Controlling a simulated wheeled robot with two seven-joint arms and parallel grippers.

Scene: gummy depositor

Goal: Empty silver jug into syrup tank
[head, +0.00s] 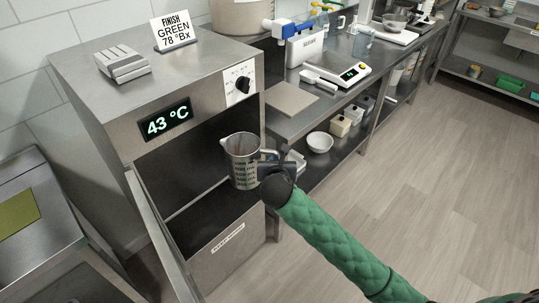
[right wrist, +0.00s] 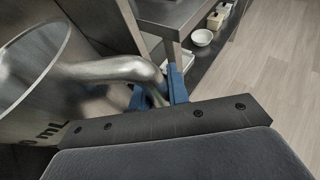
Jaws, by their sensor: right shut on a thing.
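The silver jug (head: 242,162), with measuring marks on its side, is held upright in front of the open compartment of the steel cabinet. My right gripper (head: 268,160) is shut on the jug's handle, at the jug's right side. In the right wrist view, the handle (right wrist: 110,70) runs between the blue fingertips (right wrist: 160,90), and part of the jug's rim and wall shows at left. The contents of the jug cannot be made out. I cannot tell which vessel is the syrup tank; a large beige vessel (head: 240,15) stands at the back. My left gripper is not in view.
The steel cabinet (head: 90,95) shows 43 °C, with its door (head: 160,235) standing open at left. A sign reading FINISH GREEN 78 °Bx (head: 174,30) stands on top. A bench (head: 290,122) with a scale (head: 350,75) runs along the right. The floor (head: 440,170) at right is clear.

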